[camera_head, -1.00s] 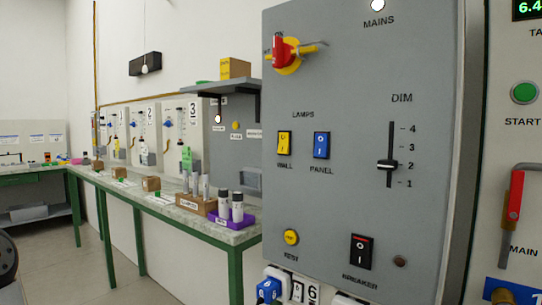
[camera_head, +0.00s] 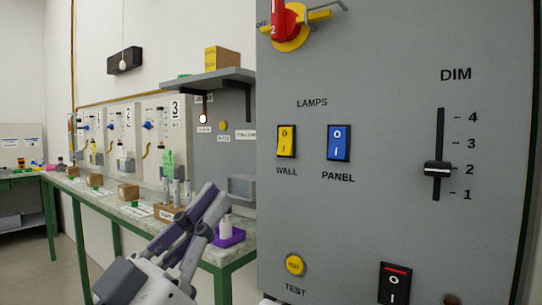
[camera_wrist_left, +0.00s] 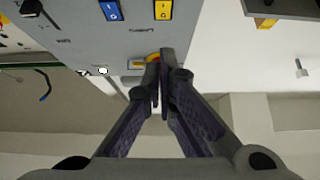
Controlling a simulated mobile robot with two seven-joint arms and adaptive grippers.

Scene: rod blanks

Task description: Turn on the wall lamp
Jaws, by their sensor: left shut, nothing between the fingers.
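The yellow rocker switch (camera_head: 286,141) labelled WALL sits on the grey panel (camera_head: 380,240) under LAMPS, left of the blue PANEL switch (camera_head: 339,143). The yellow switch also shows at the top of the left wrist view (camera_wrist_left: 163,9). The wall lamp (camera_head: 124,62), a black box with a pale bulb, hangs on the far wall; I see no clear glow. My left gripper (camera_head: 214,194) is shut and empty, below and left of the yellow switch and apart from it. In the left wrist view its fingers (camera_wrist_left: 158,66) point towards the panel. My right gripper is not in view.
The panel also bears a red rotary switch (camera_head: 285,22), a DIM slider (camera_head: 437,168), a yellow TEST button (camera_head: 295,264) and a black breaker rocker (camera_head: 394,284). A green-edged bench (camera_head: 105,190) with tubes and boxes runs behind my gripper. A shelf (camera_head: 215,77) holds a box.

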